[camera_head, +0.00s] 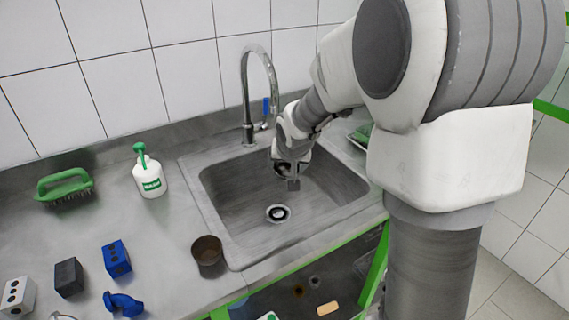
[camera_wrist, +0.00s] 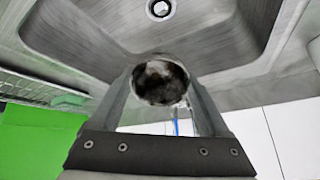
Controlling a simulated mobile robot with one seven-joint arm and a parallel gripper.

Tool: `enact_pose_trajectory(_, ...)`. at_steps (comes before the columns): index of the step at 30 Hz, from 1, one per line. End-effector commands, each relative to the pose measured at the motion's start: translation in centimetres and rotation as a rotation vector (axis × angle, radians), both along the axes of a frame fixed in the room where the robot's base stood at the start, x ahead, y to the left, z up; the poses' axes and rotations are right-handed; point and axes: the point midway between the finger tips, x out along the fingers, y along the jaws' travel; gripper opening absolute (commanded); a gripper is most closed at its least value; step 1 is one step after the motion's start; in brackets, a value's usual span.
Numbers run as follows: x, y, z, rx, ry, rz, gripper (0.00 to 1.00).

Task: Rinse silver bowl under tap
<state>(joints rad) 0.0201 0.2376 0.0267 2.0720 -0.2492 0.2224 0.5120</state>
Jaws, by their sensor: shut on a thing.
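My gripper (camera_head: 293,182) reaches down over the sink basin (camera_head: 320,178), below and right of the tap (camera_head: 246,85). In the wrist view its two fingers are shut on a round, dark greyish metal bowl (camera_wrist: 160,82), which I take for the silver bowl. I look at its mottled round face. In the head view the held bowl is mostly hidden by my wrist. The tap has a curved chrome spout and a blue lever (camera_head: 266,107). No water stream can be made out.
A brown cup (camera_head: 207,251) stands at the sink's front left edge. A green-topped white bottle (camera_head: 149,176) and green brush (camera_head: 66,186) stand left on the counter (camera_head: 110,215). Black (camera_head: 69,277) and blue (camera_head: 117,258) blocks lie at front left. The sink drain (camera_head: 278,213) is clear.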

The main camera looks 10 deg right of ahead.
Motion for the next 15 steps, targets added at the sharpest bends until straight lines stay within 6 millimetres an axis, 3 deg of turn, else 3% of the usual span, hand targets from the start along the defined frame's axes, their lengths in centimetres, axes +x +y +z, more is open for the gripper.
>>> enact_pose_trajectory(15, 5.2, -0.2, -1.1, 0.001, 0.0, -0.001, 0.2)
